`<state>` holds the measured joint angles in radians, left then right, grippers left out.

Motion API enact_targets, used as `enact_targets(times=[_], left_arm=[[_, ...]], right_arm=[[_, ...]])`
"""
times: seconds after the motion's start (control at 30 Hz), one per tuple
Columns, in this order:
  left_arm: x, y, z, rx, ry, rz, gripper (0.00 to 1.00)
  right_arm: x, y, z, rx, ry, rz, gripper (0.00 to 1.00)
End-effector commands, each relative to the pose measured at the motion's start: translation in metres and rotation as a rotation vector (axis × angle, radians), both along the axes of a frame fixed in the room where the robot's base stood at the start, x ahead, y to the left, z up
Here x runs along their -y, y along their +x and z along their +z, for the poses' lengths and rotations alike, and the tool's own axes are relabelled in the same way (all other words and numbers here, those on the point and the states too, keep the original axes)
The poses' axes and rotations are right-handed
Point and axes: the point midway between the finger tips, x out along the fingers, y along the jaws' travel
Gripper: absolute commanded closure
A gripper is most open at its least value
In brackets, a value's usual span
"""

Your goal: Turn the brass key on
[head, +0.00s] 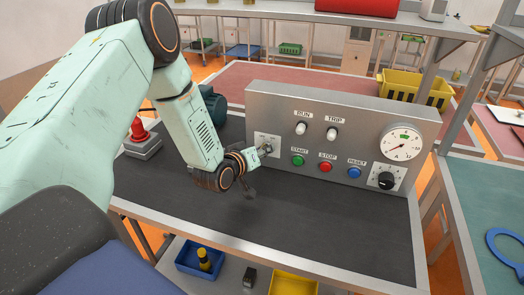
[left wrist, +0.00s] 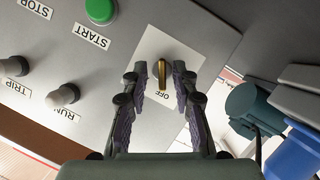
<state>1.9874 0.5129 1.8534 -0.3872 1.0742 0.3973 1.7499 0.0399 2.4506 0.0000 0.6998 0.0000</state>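The brass key (left wrist: 161,74) sits in a white plate (left wrist: 166,48) on the grey control panel, with an OFF label beside it. In the left wrist view the key's narrow grip runs along the picture's vertical, in line with the label. My left gripper (left wrist: 160,78) is open, with one fingertip on each side of the key and a visible gap on both sides. In the head view my left gripper (head: 262,151) is at the panel's left end, and its fingers largely hide the key. My right gripper is in neither view.
The panel (head: 345,116) also carries RUN and TRIP toggles, a green START button (head: 298,160), a red STOP button (head: 326,167), a blue RESET button (head: 354,172), a gauge (head: 401,145) and a black knob (head: 386,180). A red-topped device (head: 140,131) stands left. The dark bench front is clear.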

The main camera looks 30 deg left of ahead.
Motion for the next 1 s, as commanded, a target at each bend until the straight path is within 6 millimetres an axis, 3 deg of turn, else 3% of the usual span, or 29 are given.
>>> enact_targets(times=[0.3,1.0], left_arm=[[-0.0003,0.0001,-0.0001,0.001,0.001,0.0,1.0],[0.0002,0.0013,0.0019,-0.001,0.023,-0.002,1.0]], right_arm=[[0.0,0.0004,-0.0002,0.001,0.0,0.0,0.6],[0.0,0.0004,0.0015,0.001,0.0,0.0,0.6]])
